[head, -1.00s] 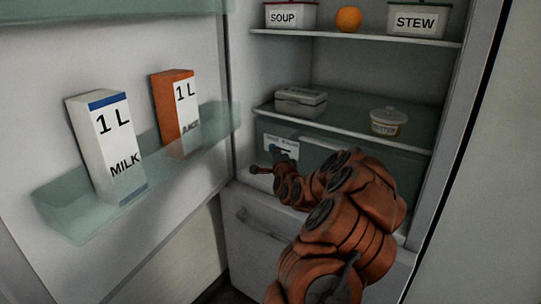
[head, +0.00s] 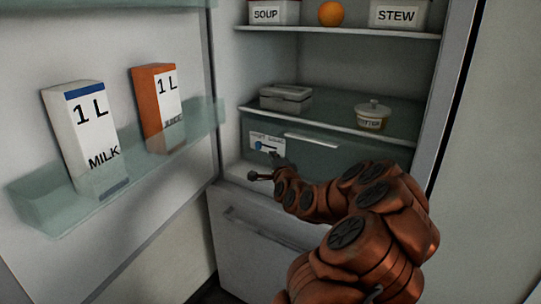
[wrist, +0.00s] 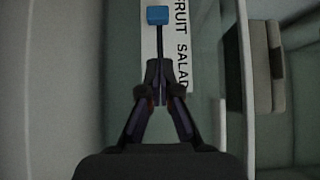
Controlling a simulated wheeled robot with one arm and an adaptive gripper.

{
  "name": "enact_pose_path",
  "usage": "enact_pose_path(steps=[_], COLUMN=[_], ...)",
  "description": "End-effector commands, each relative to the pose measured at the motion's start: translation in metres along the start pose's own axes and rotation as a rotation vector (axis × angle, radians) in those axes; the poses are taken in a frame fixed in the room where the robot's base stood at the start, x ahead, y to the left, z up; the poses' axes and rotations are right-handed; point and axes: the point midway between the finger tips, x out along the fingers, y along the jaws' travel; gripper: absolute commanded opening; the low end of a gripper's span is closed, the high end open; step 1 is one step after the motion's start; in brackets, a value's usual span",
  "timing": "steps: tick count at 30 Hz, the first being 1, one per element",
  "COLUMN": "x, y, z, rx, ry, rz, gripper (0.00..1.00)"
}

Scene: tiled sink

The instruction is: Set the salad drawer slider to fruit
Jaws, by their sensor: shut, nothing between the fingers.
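The salad drawer (head: 330,158) is a greenish front under the lower fridge shelf. Its white label (head: 253,137) is on the left part. In the wrist view the label (wrist: 181,50) is turned sideways and reads FRUIT SALAD. The blue slider knob (head: 259,146) is at the left of its dark slot; in the wrist view the knob (wrist: 157,15) is beside the start of FRUIT. My gripper (head: 277,157) is shut and empty, close to the label. In the wrist view its fingertips (wrist: 160,70) overlap the slot on the SALAD side, apart from the knob. Contact with the panel cannot be told.
A grey box (head: 285,97) and a butter tub (head: 373,116) stand on the shelf above. The open door on the left holds milk (head: 80,135) and juice (head: 157,105) cartons. A lower drawer (head: 262,235) is shut below.

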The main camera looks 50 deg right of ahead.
Motion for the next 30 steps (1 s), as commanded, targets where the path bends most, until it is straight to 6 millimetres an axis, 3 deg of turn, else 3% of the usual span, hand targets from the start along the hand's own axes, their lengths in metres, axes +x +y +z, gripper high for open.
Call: enact_pose_path(steps=[15,30], x=[-0.055,-0.063], y=[0.001,-0.001], z=[0.001,0.003], rx=[0.002,-0.004], ry=[-0.002,-0.006], rz=[0.003,0.003], gripper=[0.00,0.00])
